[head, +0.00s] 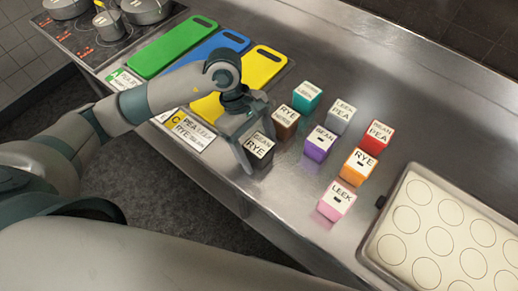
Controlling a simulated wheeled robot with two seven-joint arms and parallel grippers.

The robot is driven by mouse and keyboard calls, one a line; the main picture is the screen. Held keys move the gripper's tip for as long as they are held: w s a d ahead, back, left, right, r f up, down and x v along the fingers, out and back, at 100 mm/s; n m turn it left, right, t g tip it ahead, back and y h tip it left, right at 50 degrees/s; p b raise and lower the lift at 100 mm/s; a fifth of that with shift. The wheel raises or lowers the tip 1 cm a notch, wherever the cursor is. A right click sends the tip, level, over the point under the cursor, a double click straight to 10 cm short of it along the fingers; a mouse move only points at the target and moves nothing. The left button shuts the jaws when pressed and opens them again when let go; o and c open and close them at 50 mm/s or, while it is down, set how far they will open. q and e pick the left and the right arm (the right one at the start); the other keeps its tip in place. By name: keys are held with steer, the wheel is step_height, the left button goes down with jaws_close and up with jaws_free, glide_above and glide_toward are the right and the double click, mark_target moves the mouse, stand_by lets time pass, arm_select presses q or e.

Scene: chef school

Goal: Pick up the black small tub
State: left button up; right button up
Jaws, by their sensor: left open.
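The black small tub (260,151) has a pale lid label reading "BEAN RYE". It stands upright on the steel counter near its front edge, leftmost of the small tubs. My left gripper (254,143) reaches down over it from the left, with its jaws open. One finger is on the tub's left side and the other is behind it on the far side. I cannot tell whether either finger touches the tub. The gripper hides part of the tub's sides. My right gripper is not in view.
A brown tub (285,121) stands close behind and right. Teal (306,97), grey (339,117), purple (319,145), red (376,138), orange (358,165) and pink (336,203) tubs stand farther right. A tray (398,190) lies at right; green (172,47), blue (213,46) and yellow (263,66) boards lie behind.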

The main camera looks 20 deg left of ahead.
arm_select(q)
steer(key=shift+c, duration=0.3)
steer(key=c, duration=1.2)
steer(key=shift+r, duration=0.15)
